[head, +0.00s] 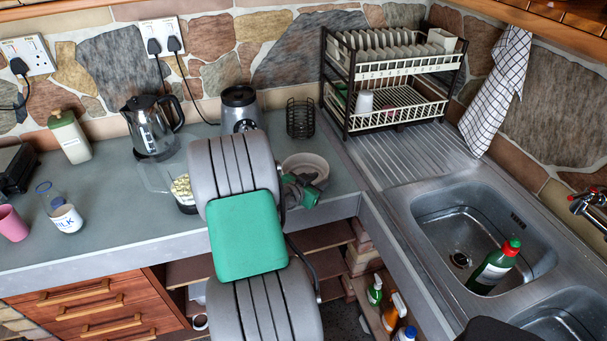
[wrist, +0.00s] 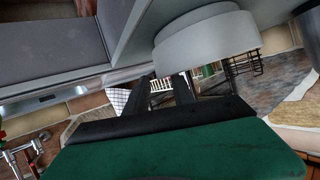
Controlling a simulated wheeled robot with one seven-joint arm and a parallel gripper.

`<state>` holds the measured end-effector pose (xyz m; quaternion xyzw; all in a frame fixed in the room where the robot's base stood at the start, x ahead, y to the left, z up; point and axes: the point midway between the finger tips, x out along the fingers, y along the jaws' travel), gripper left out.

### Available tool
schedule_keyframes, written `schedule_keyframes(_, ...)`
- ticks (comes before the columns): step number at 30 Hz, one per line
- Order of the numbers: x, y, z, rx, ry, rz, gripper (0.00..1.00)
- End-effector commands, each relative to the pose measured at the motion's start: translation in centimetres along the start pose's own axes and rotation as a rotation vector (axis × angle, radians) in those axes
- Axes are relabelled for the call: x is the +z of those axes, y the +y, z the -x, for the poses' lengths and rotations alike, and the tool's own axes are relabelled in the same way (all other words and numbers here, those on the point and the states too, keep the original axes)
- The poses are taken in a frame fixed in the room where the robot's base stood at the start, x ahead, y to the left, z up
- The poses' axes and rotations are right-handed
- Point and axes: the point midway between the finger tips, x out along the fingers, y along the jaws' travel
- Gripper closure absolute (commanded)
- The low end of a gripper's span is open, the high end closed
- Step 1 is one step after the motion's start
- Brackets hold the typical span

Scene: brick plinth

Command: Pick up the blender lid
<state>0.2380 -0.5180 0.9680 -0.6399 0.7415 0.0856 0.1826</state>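A pale, round, shallow piece (head: 306,163) with a raised rim stands on the counter, right of my arm. It shows large and inverted in the wrist view (wrist: 205,48). I cannot tell for sure whether it is the blender lid or a bowl. My gripper (head: 300,190) is just in front of it in the head view. In the wrist view my two dark fingers (wrist: 163,88) stand apart, with nothing seen between them; the piece lies beyond the tips. The blender base (head: 239,101) stands behind my arm. A clear jug (head: 158,176) with pale contents is partly hidden by my arm.
A kettle (head: 150,124), a milk bottle (head: 66,218) and a pink cup (head: 12,223) stand at left. A black wire holder (head: 300,118) and a dish rack (head: 392,78) are behind. The sink (head: 480,240) is at right. The counter's front edge runs under my arm.

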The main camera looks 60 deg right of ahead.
Motion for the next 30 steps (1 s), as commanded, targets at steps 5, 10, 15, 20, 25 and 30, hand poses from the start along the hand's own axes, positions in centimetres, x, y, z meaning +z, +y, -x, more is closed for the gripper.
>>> schedule_keyframes(5,-0.1,0.0,-2.7,0.002,0.000,0.000,0.71)
schedule_keyframes(10,0.1,-0.1,-3.1,-0.001,0.000,0.001,0.71)
schedule_keyframes(15,0.1,-0.2,-3.1,-0.002,0.000,0.001,0.77)
schedule_keyframes(20,0.1,-0.2,-3.1,-0.003,-0.001,0.002,0.90)
schedule_keyframes(25,0.2,-0.2,-3.0,-0.003,-0.001,0.002,1.00)
schedule_keyframes(30,0.2,-0.2,-3.0,-0.003,-0.002,0.003,1.00)
